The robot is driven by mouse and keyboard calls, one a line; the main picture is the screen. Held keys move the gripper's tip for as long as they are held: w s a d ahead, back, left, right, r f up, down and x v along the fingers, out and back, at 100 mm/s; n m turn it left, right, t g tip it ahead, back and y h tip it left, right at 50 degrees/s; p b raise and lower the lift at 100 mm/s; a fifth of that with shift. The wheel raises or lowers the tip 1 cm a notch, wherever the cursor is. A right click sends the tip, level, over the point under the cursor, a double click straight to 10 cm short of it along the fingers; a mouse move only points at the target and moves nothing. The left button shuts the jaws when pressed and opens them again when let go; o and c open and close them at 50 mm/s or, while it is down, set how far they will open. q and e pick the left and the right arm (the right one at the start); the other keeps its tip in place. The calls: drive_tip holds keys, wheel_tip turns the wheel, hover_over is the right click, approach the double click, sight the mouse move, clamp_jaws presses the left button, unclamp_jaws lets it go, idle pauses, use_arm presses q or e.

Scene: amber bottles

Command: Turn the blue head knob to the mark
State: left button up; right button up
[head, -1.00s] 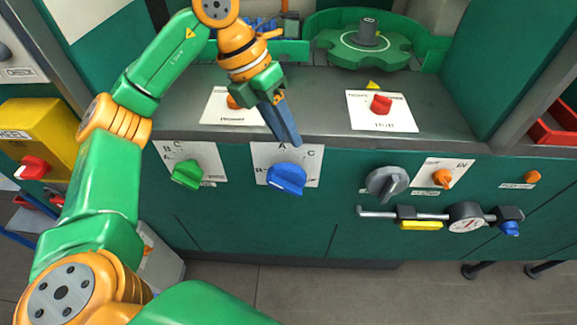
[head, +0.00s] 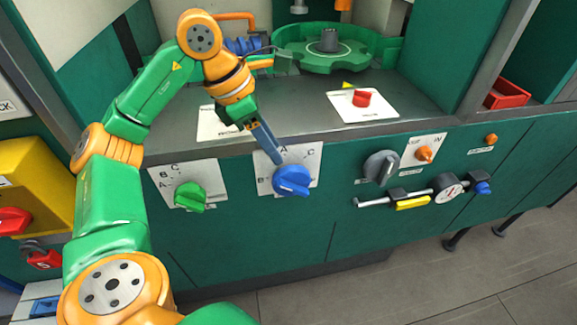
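The blue knob (head: 291,181) sits on a white plate (head: 312,159) with letters on the green front panel. Its handle points roughly left and right, a little tilted; B shows at its left and C at the upper right of the plate. Part of the plate is hidden by my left gripper. My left gripper (head: 275,157) points down from above, with its blue-grey fingers ending just above the knob at its upper left. I cannot tell whether they touch it. The fingers look side-on, so their gap does not show. My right gripper is out of view.
A green knob (head: 190,196) is on the left, a grey knob (head: 382,167) on the right. A gauge bar with a round dial (head: 446,189) sticks out at lower right. A red knob (head: 362,98) and a green wheel (head: 327,55) are on the counter above.

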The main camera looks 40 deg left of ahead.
sight(300, 167)
use_arm(q)
drive_tip(key=x, duration=0.6)
drive_tip(key=shift+w+f, duration=0.1)
clamp_jaws()
drive_tip(key=g+y+p, duration=0.1)
drive_tip(key=p, duration=0.3)
drive_tip(key=w+d+r+g+y+p, duration=0.1)
drive_tip(key=p, duration=0.3)
drive_tip(key=shift+w+d+g, duration=0.15)
drive_tip(key=shift+g, duration=0.25)
drive_tip(key=shift+w+d+f+g+y+p, duration=0.25)
drive_tip(key=shift+w+g+y+p, duration=0.1)
drive_tip(key=shift+g+y+p, duration=0.5)
drive_tip(key=shift+w+d+f+g+y, duration=0.2)
drive_tip(key=shift+w+f+g+y, duration=0.05)
drive_tip(key=shift+g+y, duration=0.2)
